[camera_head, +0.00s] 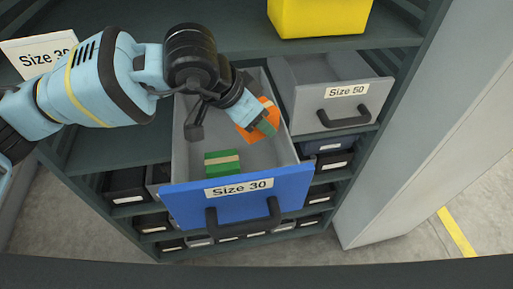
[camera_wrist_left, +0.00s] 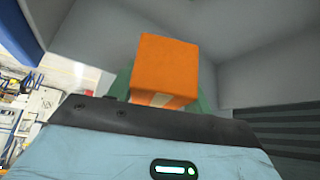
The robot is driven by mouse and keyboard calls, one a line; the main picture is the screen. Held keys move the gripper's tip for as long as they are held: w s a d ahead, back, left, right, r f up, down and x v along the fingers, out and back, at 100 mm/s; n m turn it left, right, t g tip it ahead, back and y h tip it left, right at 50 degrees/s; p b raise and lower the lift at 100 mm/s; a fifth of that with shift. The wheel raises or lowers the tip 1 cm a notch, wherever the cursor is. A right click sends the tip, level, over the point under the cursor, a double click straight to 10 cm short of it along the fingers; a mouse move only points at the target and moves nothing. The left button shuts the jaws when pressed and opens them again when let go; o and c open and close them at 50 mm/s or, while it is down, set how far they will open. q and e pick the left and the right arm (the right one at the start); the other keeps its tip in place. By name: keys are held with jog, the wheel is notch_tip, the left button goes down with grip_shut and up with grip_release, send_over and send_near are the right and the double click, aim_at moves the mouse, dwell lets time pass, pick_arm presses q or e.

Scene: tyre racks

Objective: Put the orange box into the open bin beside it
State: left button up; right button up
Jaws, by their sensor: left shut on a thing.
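The orange box (camera_head: 256,134) is in my left gripper (camera_head: 264,123), seen in the head view over the open bin near its right wall. The gripper partly covers it. The left wrist view shows the orange box (camera_wrist_left: 167,62) between the fingers, with grey bin walls around it. The open bin (camera_head: 237,196) has a blue front labelled Size 30 and a grey inside, and is pulled out of the rack. Whether the box touches the bin floor cannot be told. My right gripper is not in view.
A green box (camera_head: 221,168) with a tan band lies in the open bin near its front. A grey Size 50 bin (camera_head: 330,97) stands to the right. A yellow bin (camera_head: 320,16) sits above on a shelf. Several dark bins fill the lower shelves.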

pick_arm(q)
send_over(264, 155)
jog(key=s+a, duration=0.1)
jog(key=a, duration=0.1)
notch_tip(264, 155, down, 5)
jog(key=shift+d+f, duration=0.15)
jog(key=shift+f, duration=0.05)
jog(key=shift+f, duration=0.15)
jog(key=shift+f+p, duration=0.3)
jog(key=shift+f, duration=1.65)
jog(key=shift+s+f, duration=0.1)
jog(key=shift+f, duration=0.05)
jog(key=o, duration=1.1)
jog(key=shift+r, duration=0.4)
jog(key=v, duration=1.1)
jog(key=shift+s+a+r, duration=0.15)
jog(key=shift+a, duration=0.1)
